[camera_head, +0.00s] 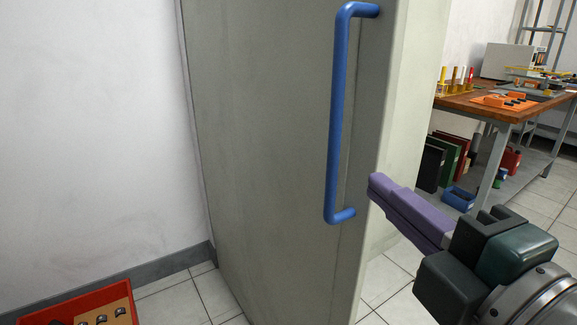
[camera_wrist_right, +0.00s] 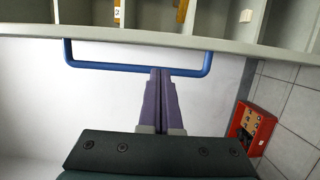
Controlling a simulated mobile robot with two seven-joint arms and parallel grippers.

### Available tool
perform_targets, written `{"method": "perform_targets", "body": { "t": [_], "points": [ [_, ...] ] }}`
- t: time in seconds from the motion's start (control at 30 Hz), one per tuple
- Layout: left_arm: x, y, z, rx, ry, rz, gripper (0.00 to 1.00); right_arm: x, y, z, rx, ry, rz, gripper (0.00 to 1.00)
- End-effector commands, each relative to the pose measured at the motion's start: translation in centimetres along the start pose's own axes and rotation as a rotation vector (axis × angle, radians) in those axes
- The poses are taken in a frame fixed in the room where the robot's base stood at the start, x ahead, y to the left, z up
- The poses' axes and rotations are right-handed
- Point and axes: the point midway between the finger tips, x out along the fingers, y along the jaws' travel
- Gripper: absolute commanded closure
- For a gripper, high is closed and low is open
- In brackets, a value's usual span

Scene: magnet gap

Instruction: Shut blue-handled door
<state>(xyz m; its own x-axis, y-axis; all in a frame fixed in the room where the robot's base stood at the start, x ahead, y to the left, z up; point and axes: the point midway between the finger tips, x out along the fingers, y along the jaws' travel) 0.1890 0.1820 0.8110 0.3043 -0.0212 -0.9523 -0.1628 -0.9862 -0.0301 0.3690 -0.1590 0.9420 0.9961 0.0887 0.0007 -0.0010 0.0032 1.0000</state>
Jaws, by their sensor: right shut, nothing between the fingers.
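The door (camera_head: 265,160) is a tall grey panel standing at an angle from the white wall, with its free edge to the right. Its blue handle (camera_head: 338,120) is a long upright bar near that edge; it also shows in the right wrist view (camera_wrist_right: 110,67). My right gripper (camera_head: 376,187), with purple fingers, is shut and empty. Its tips are just right of the handle's lower end, beside the door's edge. In the right wrist view the fingers (camera_wrist_right: 160,78) overlap the handle bar; I cannot tell whether they touch it. My left gripper is out of view.
A red bin (camera_head: 75,305) with small dark parts stands on the floor at lower left. A wooden workbench (camera_head: 510,105) with tools stands at the back right, with coloured panels and bins below. Tiled floor (camera_head: 385,285) shows between door and bench.

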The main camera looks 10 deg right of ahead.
Motion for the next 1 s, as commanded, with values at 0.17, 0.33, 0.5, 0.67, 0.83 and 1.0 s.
{"method": "perform_targets", "body": {
  "t": [0.17, 0.33, 0.5, 0.67, 0.83, 1.0],
  "points": [
    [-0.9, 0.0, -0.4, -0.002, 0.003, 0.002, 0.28, 3.2, 0.4, 0.1, 0.001, -0.001, 0.003, 1.0],
    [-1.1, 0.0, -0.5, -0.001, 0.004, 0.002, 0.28, 6.1, 0.3, 0.1, 0.001, -0.003, 0.002, 1.0],
    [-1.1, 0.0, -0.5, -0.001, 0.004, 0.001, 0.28, 8.0, 0.1, 0.1, 0.003, -0.003, 0.001, 1.0],
    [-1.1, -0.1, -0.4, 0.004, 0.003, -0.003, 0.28, 8.7, 0.1, 0.1, 0.004, -0.003, -0.001, 1.0],
    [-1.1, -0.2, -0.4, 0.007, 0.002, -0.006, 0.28, 8.7, 0.1, 0.1, 0.004, -0.003, -0.002, 1.0],
    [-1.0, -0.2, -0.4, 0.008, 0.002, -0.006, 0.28, 8.7, 0.1, 0.1, 0.004, -0.002, -0.001, 1.0]
  ]
}}
